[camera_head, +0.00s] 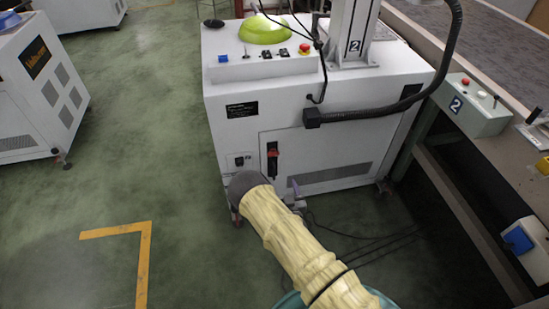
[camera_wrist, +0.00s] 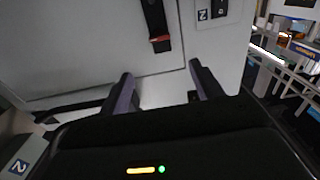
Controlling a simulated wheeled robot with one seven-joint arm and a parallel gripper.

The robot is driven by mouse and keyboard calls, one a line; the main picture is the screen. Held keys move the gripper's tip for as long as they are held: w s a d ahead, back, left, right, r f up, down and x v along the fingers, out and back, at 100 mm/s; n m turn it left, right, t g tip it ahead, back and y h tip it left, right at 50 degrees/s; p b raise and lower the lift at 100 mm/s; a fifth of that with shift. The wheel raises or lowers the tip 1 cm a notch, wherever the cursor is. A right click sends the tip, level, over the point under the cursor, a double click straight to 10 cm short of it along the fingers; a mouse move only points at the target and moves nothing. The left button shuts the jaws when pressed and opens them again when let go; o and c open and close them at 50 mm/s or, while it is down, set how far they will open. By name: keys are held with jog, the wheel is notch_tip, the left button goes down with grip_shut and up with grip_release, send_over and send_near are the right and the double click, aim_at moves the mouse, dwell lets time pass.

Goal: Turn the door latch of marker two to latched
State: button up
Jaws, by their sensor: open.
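The machine with marker two (camera_head: 355,46) is a white cabinet with a door (camera_head: 320,150) low on its front. The door latch (camera_head: 273,155) is a black plate with a red handle, near the door's left edge. It also shows in the wrist view (camera_wrist: 160,42), at top centre. My gripper (camera_wrist: 161,73) is open and empty, its two purplish fingers spread below the latch in that picture and apart from it. In the head view, my sleeved arm hides most of the gripper; one fingertip shows below the door. The handle's exact angle is hard to tell.
A small switch plate (camera_head: 239,161) sits left of the latch. A thick black cable (camera_head: 380,108) hangs over the cabinet's front. A conveyor frame with a control box (camera_head: 470,105) stands at right.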

aim_at(274, 155)
jog(key=b+x, duration=0.3)
jog(key=x, duration=1.2)
jog(key=shift+w+a+b, duration=0.1)
jog(key=shift+w+b, duration=0.1)
jog(key=shift+b, duration=0.2)
jog(key=shift+c, duration=0.3)
jog(key=c, duration=0.9)
